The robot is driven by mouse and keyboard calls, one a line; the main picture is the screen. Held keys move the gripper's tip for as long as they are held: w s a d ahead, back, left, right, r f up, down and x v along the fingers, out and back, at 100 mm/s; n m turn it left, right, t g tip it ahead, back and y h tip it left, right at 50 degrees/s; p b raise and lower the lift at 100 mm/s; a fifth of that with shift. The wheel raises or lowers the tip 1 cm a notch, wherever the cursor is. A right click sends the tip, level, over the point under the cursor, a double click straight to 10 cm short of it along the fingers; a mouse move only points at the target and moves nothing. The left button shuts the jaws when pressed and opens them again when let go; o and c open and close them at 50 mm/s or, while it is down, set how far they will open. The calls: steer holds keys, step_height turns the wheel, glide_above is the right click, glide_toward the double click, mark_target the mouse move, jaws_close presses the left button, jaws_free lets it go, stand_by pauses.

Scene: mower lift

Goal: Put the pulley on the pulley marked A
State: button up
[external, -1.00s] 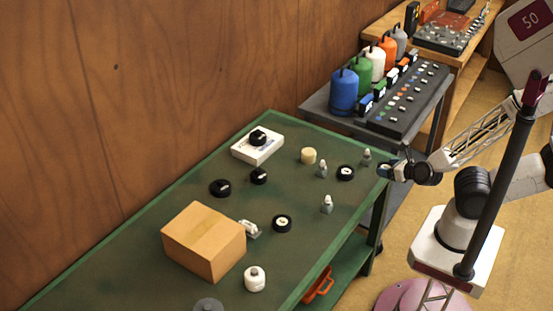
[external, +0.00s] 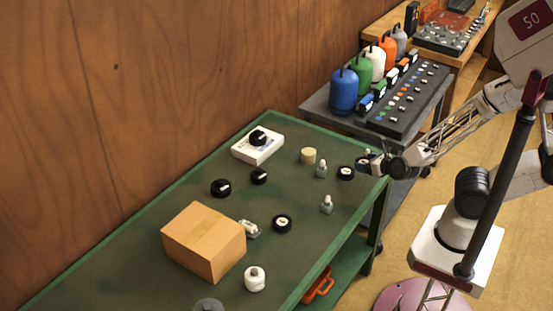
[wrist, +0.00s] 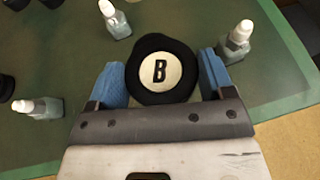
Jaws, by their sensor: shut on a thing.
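My gripper (external: 372,165) is over the right edge of the green table, its blue fingers (wrist: 163,80) closed on the sides of a black pulley (wrist: 160,42), which also shows at the jaws in the external view (external: 361,163). A round white label with a "B" (wrist: 160,70) shows at its middle; I cannot tell whether it belongs to the held pulley or one below. A black pulley with a pale centre (external: 346,173) lies on the table just left of my gripper. Another (external: 282,224) lies nearer the front. Their letters are unreadable in the external view; no "A" is readable.
A cardboard box (external: 205,240), black knob-like pieces (external: 221,188) and a cream cylinder (external: 308,156) stand farther left.

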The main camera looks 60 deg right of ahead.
glide_above(350, 172)
steer(key=shift+f, duration=0.3)
stand_by(0.4)
steer(key=shift+f, duration=1.75)
steer(key=shift+f, duration=0.15)
steer(key=o, duration=1.1)
